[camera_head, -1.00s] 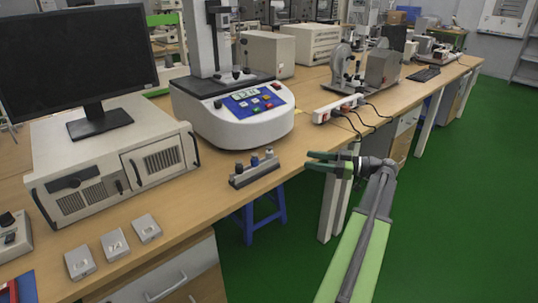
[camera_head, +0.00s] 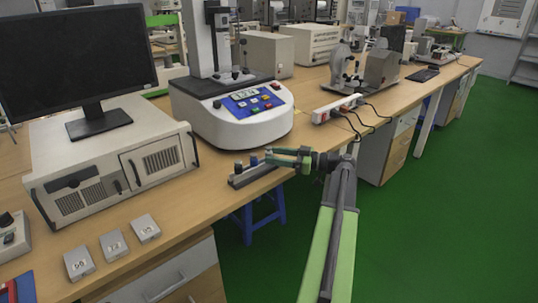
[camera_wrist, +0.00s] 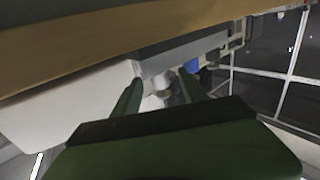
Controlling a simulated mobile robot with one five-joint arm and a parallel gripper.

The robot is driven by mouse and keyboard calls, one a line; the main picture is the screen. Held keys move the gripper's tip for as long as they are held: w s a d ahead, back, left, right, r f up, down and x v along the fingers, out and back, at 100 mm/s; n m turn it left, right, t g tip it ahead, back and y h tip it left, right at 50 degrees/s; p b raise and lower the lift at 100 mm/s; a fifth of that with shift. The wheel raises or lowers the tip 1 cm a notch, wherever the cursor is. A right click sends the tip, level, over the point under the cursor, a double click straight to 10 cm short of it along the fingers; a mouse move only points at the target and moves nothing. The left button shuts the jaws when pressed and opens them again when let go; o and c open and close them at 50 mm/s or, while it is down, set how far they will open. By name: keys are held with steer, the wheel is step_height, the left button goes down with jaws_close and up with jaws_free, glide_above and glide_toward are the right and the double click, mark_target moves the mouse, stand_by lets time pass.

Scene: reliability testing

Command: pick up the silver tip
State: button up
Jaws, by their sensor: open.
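The silver tip (camera_wrist: 161,82) shows as a pale grey piece between my fingertips in the wrist view. In the head view it is at the right end of a small grey rack (camera_head: 243,181), where my fingertips partly hide it. My gripper (camera_head: 271,155) is open, with its green fingers reaching left to that end of the rack. In the wrist view my gripper (camera_wrist: 160,77) has one finger on each side of the tip, with gaps still visible. A blue tip (camera_head: 254,160) and a dark tip (camera_head: 239,167) stand further left in the rack.
The rack stands near the front edge of the wooden bench (camera_head: 205,205). A white test machine (camera_head: 240,125) is close behind it. A power strip (camera_head: 337,107) with cables lies to the right. A blue stool (camera_head: 262,215) is below the bench.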

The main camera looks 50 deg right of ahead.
jaws_close()
stand_by(0.4)
steer(key=shift+r+p, duration=0.5)
steer(key=shift+r, duration=0.05)
step_height(320, 180, up, 4)
steer(key=p, duration=0.4)
steer(key=shift+s, duration=0.1)
steer(key=s+d+r+p, duration=0.4)
steer(key=s+r+p, duration=0.2)
steer(key=s, duration=0.4)
steer(key=shift+s, duration=0.4)
steer(key=shift+s+d, duration=0.1)
